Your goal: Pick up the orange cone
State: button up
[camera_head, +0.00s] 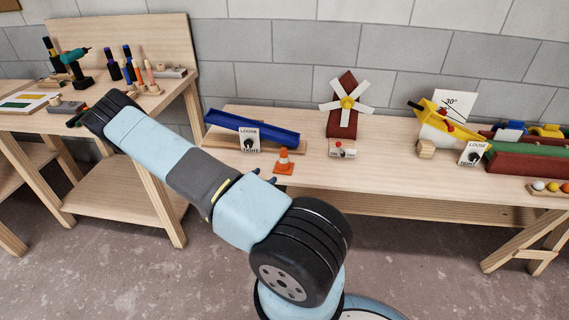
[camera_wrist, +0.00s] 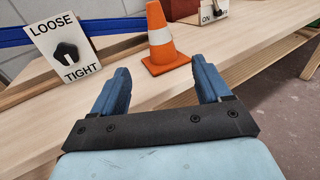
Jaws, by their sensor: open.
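The orange cone (camera_head: 284,162) with a white band stands upright on the wooden bench (camera_head: 345,175), near its front edge. In the wrist view the cone (camera_wrist: 160,37) stands ahead of my gripper (camera_wrist: 160,75), between the lines of its two blue fingers and apart from them. The fingers are spread and empty. In the head view my gripper (camera_head: 264,175) is just left of the cone, mostly hidden behind my arm.
A LOOSE/TIGHT dial sign (camera_wrist: 63,48) stands left of the cone, with a blue trough (camera_head: 252,128) behind. An ON switch box (camera_head: 343,150) and a windmill (camera_head: 342,120) are behind right. Bench top right of the cone is clear.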

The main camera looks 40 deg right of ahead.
aim_at(281, 162)
jog(key=shift+n+t, duration=0.3)
jog(key=x, duration=0.8)
jog(key=shift+d+f, duration=0.35)
jog(key=shift+f, duration=0.05)
jog(key=shift+x, duration=2.65)
jog(key=shift+r, duration=0.2)
jog(key=c, duration=1)
jog(key=shift+r, duration=0.15)
